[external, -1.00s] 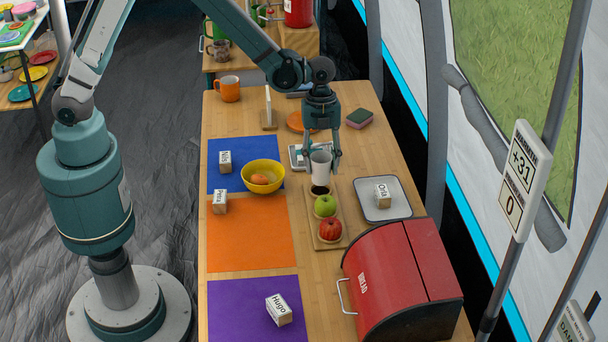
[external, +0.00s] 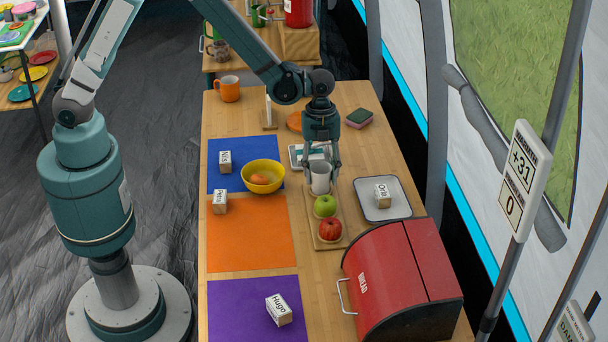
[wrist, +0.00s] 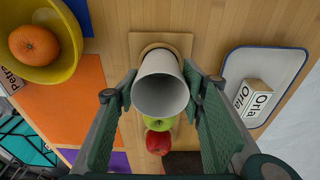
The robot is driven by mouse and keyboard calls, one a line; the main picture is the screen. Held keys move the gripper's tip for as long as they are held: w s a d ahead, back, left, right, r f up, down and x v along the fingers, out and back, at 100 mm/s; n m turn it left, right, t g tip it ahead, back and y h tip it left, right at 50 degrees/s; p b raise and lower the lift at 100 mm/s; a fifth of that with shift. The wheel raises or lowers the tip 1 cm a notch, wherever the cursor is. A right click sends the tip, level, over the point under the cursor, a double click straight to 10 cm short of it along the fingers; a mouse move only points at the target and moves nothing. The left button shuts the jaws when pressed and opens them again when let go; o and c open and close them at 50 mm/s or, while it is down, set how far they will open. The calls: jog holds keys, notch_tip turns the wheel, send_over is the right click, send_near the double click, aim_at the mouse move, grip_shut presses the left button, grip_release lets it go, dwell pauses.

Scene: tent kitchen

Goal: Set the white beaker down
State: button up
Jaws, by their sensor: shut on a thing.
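The white beaker (external: 320,179) is upright between the fingers of my gripper (external: 321,172), which is shut on it. It is at the far end of the narrow wooden board (external: 318,242), over the round recess there. In the wrist view, the beaker (wrist: 161,85) shows its open, empty mouth, with a finger on each side. A part of the recess rim (wrist: 157,46) shows past it. I cannot tell whether its base touches the board. A green apple (external: 325,206) and a red apple (external: 330,229) sit on the same board, nearer the front.
A grey tray (external: 398,208) with the Orla block (external: 382,195) lies to the right. A yellow bowl (external: 275,182) with an orange is to the left. The red bread bin (external: 385,275) stands at the front right. A small scale-like device (external: 297,157) lies just behind the beaker.

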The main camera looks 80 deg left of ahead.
jog(key=shift+f, duration=0.15)
jog(key=o, duration=0.8)
jog(key=r, duration=0.4)
jog(key=a+r+p, duration=0.1)
jog(key=r, duration=0.3)
jog(key=r+p, duration=0.1)
jog(key=r, duration=0.3)
jog(key=shift+a+r, duration=0.1)
jog(key=shift+a, duration=0.3)
